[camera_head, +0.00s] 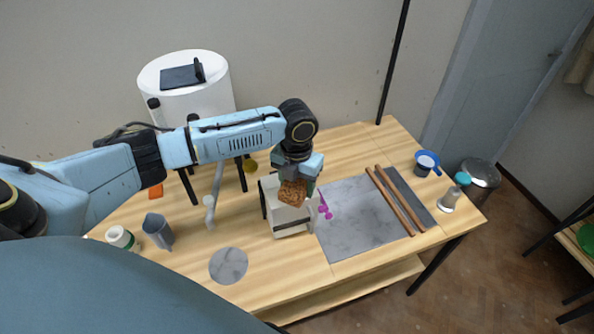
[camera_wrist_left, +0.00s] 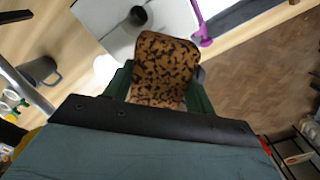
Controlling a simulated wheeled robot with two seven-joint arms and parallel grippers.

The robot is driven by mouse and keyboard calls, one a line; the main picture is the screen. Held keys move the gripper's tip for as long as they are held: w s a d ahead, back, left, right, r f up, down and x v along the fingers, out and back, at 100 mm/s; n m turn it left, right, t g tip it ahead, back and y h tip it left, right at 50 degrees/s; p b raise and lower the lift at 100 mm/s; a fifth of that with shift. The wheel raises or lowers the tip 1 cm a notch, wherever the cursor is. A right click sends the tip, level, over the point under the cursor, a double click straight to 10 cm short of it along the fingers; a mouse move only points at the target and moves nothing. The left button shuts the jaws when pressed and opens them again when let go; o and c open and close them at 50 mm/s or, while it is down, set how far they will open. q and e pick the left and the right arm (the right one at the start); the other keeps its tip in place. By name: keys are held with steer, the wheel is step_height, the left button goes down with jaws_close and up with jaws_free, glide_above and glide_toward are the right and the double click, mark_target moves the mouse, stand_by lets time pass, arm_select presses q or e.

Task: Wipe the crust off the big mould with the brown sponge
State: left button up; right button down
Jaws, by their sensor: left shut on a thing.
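My left gripper (camera_head: 298,178) is shut on the brown sponge (camera_head: 293,193), which has dark speckles. It holds the sponge over the top of the big mould (camera_head: 290,222), a white block with dark bands on the table. In the left wrist view the sponge (camera_wrist_left: 165,62) sits between the green fingers, and the white mould (camera_wrist_left: 173,18) lies behind it, with a dark round spot (camera_wrist_left: 137,16) on its top. I cannot tell whether the sponge touches the mould. Part of the mould's top is hidden by the sponge and gripper. My right gripper does not show.
A purple tool (camera_head: 325,206) lies right beside the mould. A grey slab (camera_head: 355,232) with two wooden rods (camera_head: 395,200) is to the right. A grey disc (camera_head: 228,265), a grey jug (camera_head: 158,231) and a white jar (camera_head: 121,238) stand left. A white kiln-like drum (camera_head: 190,95) stands behind.

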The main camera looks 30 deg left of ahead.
arm_select(q)
steer(key=shift+r, duration=1.65)
